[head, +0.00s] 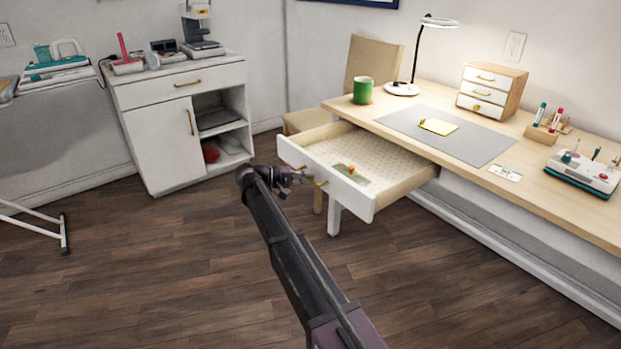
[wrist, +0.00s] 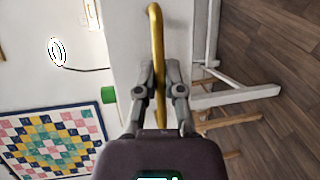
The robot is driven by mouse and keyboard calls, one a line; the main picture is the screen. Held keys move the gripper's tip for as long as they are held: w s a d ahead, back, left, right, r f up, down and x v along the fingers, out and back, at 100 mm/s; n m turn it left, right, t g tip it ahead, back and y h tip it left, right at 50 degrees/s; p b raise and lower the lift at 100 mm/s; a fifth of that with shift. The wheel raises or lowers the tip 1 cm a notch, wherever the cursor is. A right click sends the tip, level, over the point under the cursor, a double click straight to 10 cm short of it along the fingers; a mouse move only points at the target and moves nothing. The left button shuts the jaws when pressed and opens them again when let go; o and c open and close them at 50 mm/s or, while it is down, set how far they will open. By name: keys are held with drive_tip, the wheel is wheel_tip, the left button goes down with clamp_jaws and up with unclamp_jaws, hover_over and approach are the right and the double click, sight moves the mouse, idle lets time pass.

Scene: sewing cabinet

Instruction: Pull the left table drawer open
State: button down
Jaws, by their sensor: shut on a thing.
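The left table drawer (head: 343,189) is pulled well out from under the desk, and its inside shows. A small orange thing on a greenish flat piece lies in it. The drawer has a white front with a brass handle (wrist: 156,45). In the wrist view the handle runs between the two fingers of my gripper (wrist: 160,90), which is shut on it.
The desk (head: 560,200) holds a green mug (head: 363,91), a lamp (head: 403,88), a grey mat (head: 485,147) and a small drawer box (head: 490,88). A chair (head: 372,63) stands behind the drawer. A white cabinet (head: 160,130) stands at the left. The wooden floor in front is clear.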

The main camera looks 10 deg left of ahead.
drive_tip(key=shift+d, duration=0.1)
drive_tip(key=c, duration=0.7)
unclamp_jaws()
drive_tip(key=shift+w+d, duration=0.1)
drive_tip(key=shift+w, duration=0.05)
drive_tip(key=shift+c, duration=0.2)
